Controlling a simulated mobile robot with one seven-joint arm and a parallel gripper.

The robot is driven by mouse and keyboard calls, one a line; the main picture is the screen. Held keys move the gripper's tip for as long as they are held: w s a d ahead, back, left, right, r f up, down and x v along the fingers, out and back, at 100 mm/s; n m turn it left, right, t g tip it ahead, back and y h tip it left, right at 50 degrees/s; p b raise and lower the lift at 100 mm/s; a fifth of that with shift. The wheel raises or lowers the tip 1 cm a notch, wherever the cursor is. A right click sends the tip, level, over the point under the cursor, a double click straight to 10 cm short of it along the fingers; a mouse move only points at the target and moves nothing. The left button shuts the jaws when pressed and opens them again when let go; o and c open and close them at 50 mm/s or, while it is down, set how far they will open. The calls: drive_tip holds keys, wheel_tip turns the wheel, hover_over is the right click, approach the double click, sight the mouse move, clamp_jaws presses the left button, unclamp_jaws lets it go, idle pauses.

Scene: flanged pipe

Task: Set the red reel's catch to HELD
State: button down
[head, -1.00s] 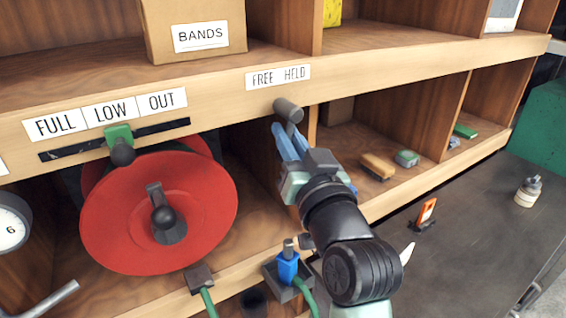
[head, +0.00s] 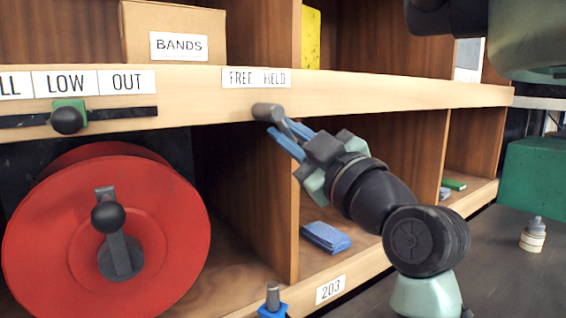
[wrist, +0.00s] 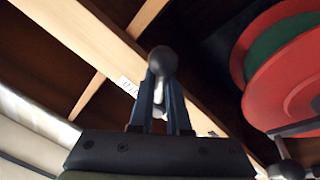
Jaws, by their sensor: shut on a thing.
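The red reel (head: 160,215) stands in the left bay of the shelf, with a crank and dark knob on its face; its edge also shows in the wrist view (wrist: 285,75). The catch, a grey lever with a rounded cylindrical part (head: 268,111), is on the shelf edge below the FREE/HELD label (head: 265,78). Its lower part slants down to the right into my gripper (head: 283,140). My gripper's blue fingers are shut on the catch. In the wrist view the catch's round dark end (wrist: 162,60) shows at the fingertips (wrist: 162,88). The fingers partly hide the lever.
A slider with a black knob (head: 67,120) sits below the LOW label. A BANDS box (head: 172,30) stands on the upper shelf. A blue block (head: 326,237) lies in the bay behind my arm. A small bottle (head: 533,235) stands on the dark surface at right.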

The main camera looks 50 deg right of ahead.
drive_tip(key=shift+s+d+r+n+y+b, duration=0.1)
drive_tip(key=shift+d+n+y+b, duration=0.2)
drive_tip(key=shift+n+b, duration=0.55)
drive_tip(key=shift+r+n, duration=0.15)
drive_tip(key=shift+n, duration=0.1)
drive_tip(key=c, duration=0.9)
unclamp_jaws()
drive_tip(key=shift+a, duration=0.1)
drive_tip(key=b+v, duration=0.2)
drive_tip(key=v, duration=1.1)
